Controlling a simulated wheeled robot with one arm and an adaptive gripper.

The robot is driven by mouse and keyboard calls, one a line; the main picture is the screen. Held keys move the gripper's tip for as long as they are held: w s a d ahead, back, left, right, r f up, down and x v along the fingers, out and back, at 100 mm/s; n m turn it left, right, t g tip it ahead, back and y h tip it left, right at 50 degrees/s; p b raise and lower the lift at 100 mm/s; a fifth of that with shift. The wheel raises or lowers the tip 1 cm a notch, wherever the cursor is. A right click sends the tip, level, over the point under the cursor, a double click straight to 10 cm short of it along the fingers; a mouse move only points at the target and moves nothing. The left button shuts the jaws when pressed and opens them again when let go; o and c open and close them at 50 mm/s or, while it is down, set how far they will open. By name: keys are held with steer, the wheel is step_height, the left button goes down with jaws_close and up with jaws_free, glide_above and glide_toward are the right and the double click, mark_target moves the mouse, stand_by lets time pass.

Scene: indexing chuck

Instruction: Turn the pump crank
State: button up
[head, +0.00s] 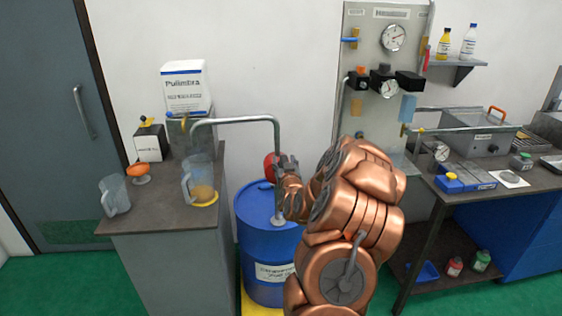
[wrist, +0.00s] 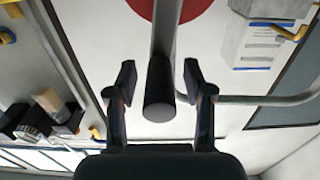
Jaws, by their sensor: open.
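The blue drum (head: 262,225) stands in the middle of the head view, with a grey pump pipe (head: 240,121) rising from it and bending left over a clear jug (head: 190,185). A red round pump part (head: 269,168) shows beside my gripper (head: 287,168) at the drum top. In the wrist view, a dark cylindrical crank grip (wrist: 160,98) lies between the two open fingers of my gripper (wrist: 159,80), with a gap on both sides. A red disc (wrist: 188,8) shows behind it. My arm hides part of the drum and pump in the head view.
The jug holds some amber liquid and stands on a yellow disc (head: 207,199) on the left cabinet (head: 150,228). An empty jug (head: 115,195) stands near its left edge. A gauge panel (head: 372,60) and workbench (head: 462,203) are on the right.

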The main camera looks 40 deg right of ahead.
steer(key=shift+w, duration=0.15)
steer(key=shift+c, duration=0.4)
jaws_close()
